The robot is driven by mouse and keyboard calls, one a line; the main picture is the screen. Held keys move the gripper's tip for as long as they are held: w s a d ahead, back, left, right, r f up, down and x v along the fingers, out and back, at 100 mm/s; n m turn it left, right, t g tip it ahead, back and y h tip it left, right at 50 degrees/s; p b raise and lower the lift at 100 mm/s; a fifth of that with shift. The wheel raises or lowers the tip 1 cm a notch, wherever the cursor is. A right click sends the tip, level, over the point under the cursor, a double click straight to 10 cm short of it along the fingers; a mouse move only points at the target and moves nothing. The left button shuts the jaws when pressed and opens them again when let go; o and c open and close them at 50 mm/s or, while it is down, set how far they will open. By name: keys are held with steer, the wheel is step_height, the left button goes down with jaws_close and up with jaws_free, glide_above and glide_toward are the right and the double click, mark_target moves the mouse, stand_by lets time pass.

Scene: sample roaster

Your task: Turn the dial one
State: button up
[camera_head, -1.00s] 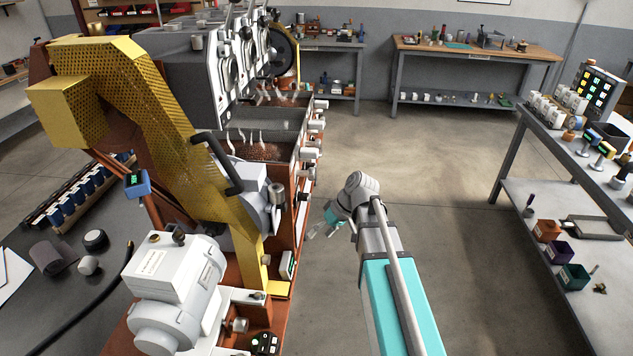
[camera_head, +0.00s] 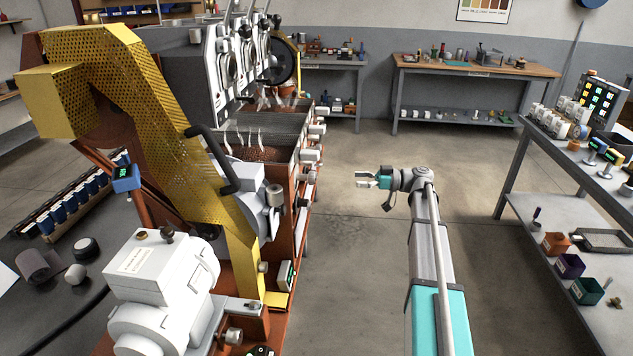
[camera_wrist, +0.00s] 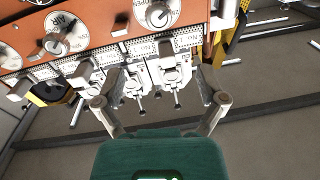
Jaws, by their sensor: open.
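In the wrist view, an orange panel carries several round white dials with grey knobs. One dial (camera_wrist: 62,32) is at the upper left, and another dial (camera_wrist: 158,13) is at the top, partly cut off. I cannot tell which is dial one. My gripper (camera_head: 363,180) is open and empty, pointing left toward the roaster (camera_head: 296,190) across a clear gap. In the wrist view its linkages spread to both sides below the panel, and it touches no dial. The dials do not show clearly in the head view; white knobs stick out along the roaster's right side.
A yellow perforated chute (camera_head: 160,120) and a white motor housing (camera_head: 160,280) stand at the roaster's near end. A side bench (camera_head: 520,195) with cups and boxes is on the right. A wooden-topped bench (camera_head: 470,66) is at the back. The floor between is clear.

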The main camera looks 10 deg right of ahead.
mark_target(314, 178)
steer(key=shift+a, duration=0.15)
steer(key=x, duration=1.3)
steer(key=shift+a, duration=0.3)
steer(key=c, duration=1.2)
steer(key=shift+o, duration=0.3)
steer(key=shift+d, duration=0.15)
